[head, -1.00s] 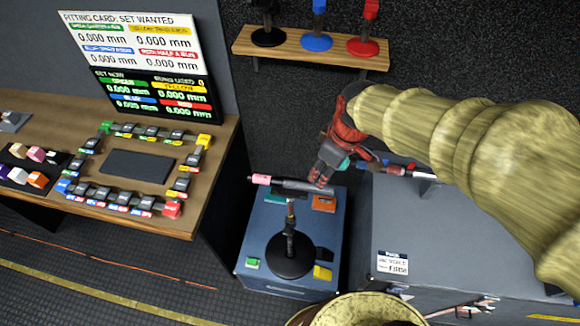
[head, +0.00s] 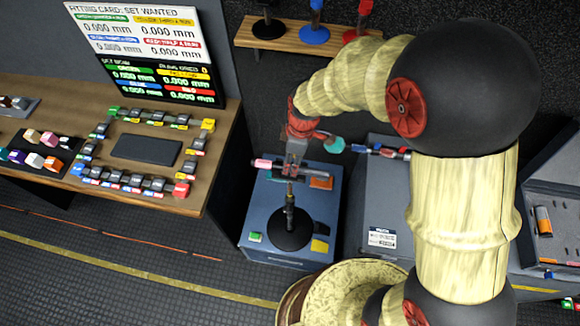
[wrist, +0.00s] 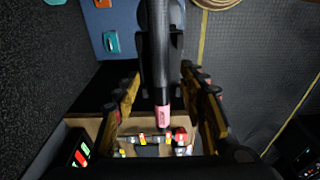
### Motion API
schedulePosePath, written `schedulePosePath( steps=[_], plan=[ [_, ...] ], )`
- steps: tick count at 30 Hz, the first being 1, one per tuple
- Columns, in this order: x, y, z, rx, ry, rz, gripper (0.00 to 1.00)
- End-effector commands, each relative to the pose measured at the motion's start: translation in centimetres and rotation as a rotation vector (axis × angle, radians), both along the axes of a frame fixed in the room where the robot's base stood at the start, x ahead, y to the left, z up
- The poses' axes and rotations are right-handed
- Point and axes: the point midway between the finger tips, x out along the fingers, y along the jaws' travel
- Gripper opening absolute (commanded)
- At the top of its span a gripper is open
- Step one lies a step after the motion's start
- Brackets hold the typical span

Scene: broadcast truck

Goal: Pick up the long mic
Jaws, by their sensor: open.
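The long mic is a long dark rod with a pink end (head: 262,163). It lies level across the top of a black stand (head: 290,228) with a round base, on the blue case (head: 262,205). My gripper (head: 293,168) is open and points down right over the mic's middle, hiding part of it. In the wrist view the mic's dark body (wrist: 158,55) runs between my two open fingers (wrist: 160,80), its pink end toward the bottom. I cannot tell whether the fingers touch it.
A wooden desk (head: 215,172) with a ring of small coloured blocks stands to the left. A grey case (head: 385,205) with other mics (head: 380,151) on top is at the right. A wall shelf (head: 255,38) with coloured stands is behind. Dark floor is open at front left.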

Motion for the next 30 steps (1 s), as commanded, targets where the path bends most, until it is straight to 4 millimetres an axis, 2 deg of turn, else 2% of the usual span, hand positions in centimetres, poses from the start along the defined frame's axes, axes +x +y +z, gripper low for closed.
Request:
schedulePosePath(
  steps=[6, 15, 30],
  plan=[
    [-0.1, 0.3, -2.6, -0.001, 0.001, -0.002, 0.42],
    [-0.1, 0.4, -3.0, 0.000, 0.000, -0.002, 0.41],
    [0.0, 0.4, -2.9, 0.000, -0.001, -0.002, 0.13]
  ],
)
